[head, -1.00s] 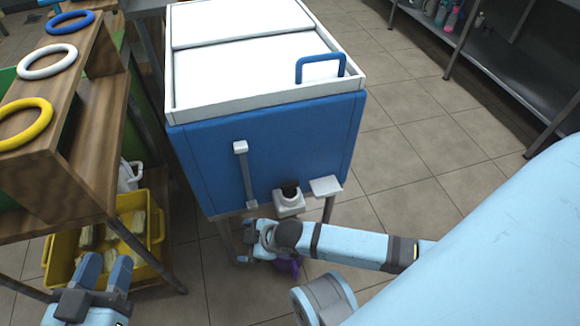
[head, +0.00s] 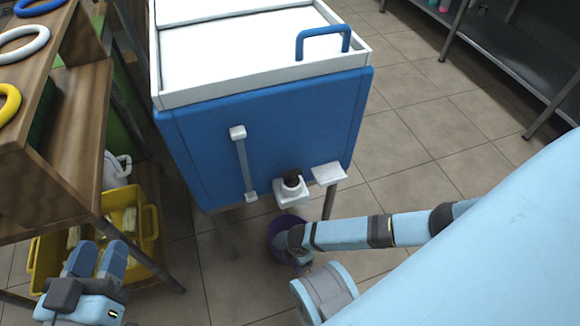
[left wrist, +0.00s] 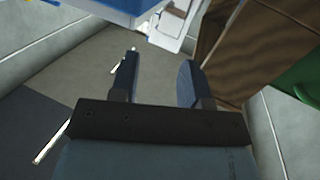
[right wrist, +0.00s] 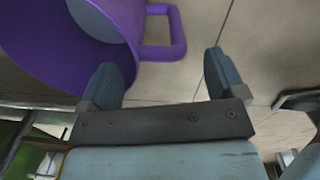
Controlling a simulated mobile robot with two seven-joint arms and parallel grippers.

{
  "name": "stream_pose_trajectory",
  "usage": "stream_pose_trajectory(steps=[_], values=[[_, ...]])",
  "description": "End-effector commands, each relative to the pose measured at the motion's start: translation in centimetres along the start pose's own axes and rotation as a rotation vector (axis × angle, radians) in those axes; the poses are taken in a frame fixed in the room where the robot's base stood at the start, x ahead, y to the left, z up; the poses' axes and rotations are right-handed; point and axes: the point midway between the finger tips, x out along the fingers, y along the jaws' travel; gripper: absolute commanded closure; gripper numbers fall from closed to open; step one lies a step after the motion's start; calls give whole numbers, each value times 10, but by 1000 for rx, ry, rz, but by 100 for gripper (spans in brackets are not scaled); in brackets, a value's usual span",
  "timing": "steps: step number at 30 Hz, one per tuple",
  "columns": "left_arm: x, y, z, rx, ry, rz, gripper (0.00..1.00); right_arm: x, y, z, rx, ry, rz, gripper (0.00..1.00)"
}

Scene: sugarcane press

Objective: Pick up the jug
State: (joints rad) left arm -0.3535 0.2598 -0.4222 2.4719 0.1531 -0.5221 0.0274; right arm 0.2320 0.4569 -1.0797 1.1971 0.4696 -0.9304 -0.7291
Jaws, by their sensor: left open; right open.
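The purple jug (head: 287,228) stands on the floor below the blue machine's spout, partly hidden by my right arm. In the right wrist view the jug (right wrist: 75,70) is at the upper left, with its purple handle (right wrist: 172,50) towards my gripper. My right gripper (right wrist: 165,68) is open; the handle lies ahead of and between its fingers in the picture. I cannot tell whether they touch. In the head view the right fingers are mostly hidden. My left gripper (head: 97,246) is open and empty at the lower left, also seen in the left wrist view (left wrist: 162,58).
The blue machine (head: 270,140) with white top and spout (head: 291,187) stands over the jug on metal legs. A wooden shelf (head: 85,140) with rings and a yellow crate (head: 148,215) are at the left. Tiled floor (head: 430,190) is open at the right.

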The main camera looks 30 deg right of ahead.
Motion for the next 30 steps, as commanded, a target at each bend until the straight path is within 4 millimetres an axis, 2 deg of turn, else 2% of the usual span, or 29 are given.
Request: stream_pose_trajectory(steps=[5,10,14,21,30], values=[[4,-8,4,86,47,-3,57,24,-2,-2,0,0,0,11],[8,-17,-2,201,111,-9,57,46,-2,-3,1,-1,0,11],[9,-19,-6,240,134,-13,57,52,-2,-3,1,1,1,11],[9,-19,-8,243,136,-13,57,51,-2,-4,1,1,1,13],[9,-19,-8,242,136,-13,57,51,-3,-4,1,1,0,82]])
